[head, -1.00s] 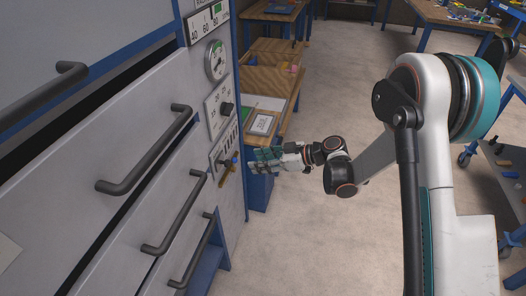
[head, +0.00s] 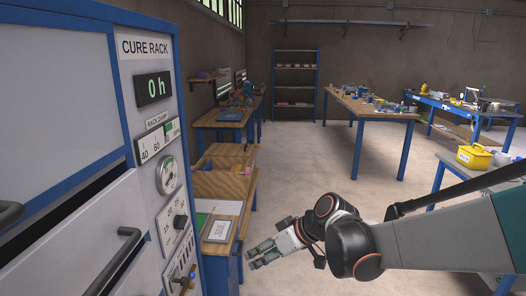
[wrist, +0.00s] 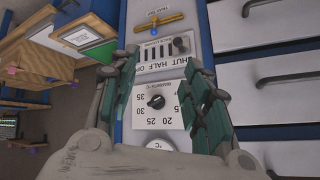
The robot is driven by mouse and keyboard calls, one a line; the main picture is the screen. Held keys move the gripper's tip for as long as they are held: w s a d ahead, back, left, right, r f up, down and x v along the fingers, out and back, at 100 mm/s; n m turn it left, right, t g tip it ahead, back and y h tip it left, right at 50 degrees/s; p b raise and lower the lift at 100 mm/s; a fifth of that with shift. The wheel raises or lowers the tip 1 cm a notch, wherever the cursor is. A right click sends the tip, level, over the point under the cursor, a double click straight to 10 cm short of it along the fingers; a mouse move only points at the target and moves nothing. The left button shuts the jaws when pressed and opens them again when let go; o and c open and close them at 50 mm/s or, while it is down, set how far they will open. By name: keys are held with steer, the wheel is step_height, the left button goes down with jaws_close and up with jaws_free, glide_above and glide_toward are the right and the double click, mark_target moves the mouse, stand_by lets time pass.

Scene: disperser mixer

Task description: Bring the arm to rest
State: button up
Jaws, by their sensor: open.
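My gripper (head: 264,253) is open and empty at the lower middle of the head view, right of the cure rack's control column and apart from it. In the wrist view, its two green-padded fingers (wrist: 163,100) stand wide apart with the control panel showing between them. My arm reaches in from the right edge of the head view. The cure rack (head: 143,25) fills the left side, with a display reading 0 h (head: 153,88), a round gauge (head: 167,175) and a dial (head: 180,221). A brass T-shaped handle (wrist: 161,22) shows beyond the fingers in the wrist view.
Drawer handles (head: 120,258) stick out from the rack at left. A wooden bench (head: 226,183) with a framed sheet (head: 219,230) stands just behind my gripper. A blue-legged table (head: 360,104) and a shelf (head: 295,80) are farther back. The middle floor is clear.

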steer(key=s+d+r+m+t+h, duration=0.3)
steer(key=s+d+m+h, duration=0.4)
steer(key=s+d, duration=1.3)
steer(key=shift+s+r+m+h, duration=0.4)
steer(key=shift+s+r+m, duration=0.2)
steer(key=shift+m, duration=0.6)
